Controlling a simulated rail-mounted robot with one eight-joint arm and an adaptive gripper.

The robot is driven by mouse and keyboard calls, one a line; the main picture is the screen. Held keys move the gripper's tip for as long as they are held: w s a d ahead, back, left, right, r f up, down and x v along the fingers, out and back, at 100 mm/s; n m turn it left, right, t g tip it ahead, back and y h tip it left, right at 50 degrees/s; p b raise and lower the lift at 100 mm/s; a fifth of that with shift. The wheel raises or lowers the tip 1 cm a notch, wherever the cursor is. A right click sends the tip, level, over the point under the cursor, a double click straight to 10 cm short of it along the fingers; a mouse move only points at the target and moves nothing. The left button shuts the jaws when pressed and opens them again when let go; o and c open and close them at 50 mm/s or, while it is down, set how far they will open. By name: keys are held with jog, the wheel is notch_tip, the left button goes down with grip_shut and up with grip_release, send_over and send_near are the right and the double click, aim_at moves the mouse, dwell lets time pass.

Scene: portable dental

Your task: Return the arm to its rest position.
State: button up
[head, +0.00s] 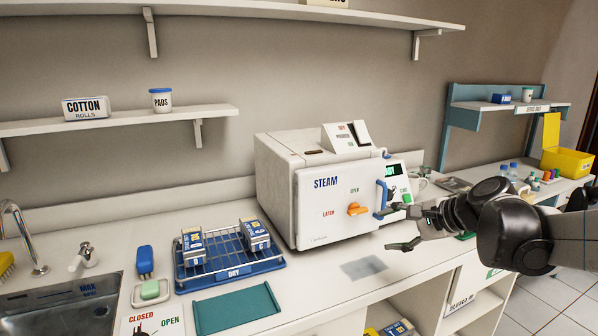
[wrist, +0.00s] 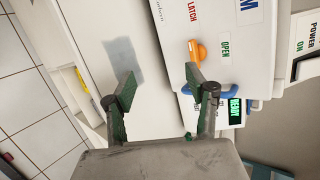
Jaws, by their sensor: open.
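My gripper (head: 394,229) is open and empty in front of the right side of the white steam sterilizer (head: 330,205). In the wrist view my gripper's two fingers (wrist: 160,85) are spread apart with nothing between them. The sterilizer door is shut, with an orange latch (head: 357,209) and a blue handle (head: 381,195) on its front. The upper finger appears close to the blue handle in the head view; I cannot tell whether they touch. In the wrist view the right finger overlaps the handle (wrist: 222,90).
A blue rack (head: 230,262) with boxes and a teal mat (head: 236,308) lie left of the sterilizer. A grey patch (head: 363,267) marks the clear counter before it. A sink (head: 75,304) is at far left. A yellow bin (head: 567,161) stands at far right.

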jog(key=s+f+n+h, duration=0.2)
jog(key=s+n, duration=0.4)
jog(key=s, duration=0.6)
jog(key=s+a+f+n+g+h+p, duration=0.1)
jog(key=s+n+h, duration=0.4)
jog(key=s, duration=0.8)
jog(key=shift+s+f+n+p, duration=0.3)
jog(key=shift+f+n, duration=0.55)
jog(key=shift+n, duration=0.25)
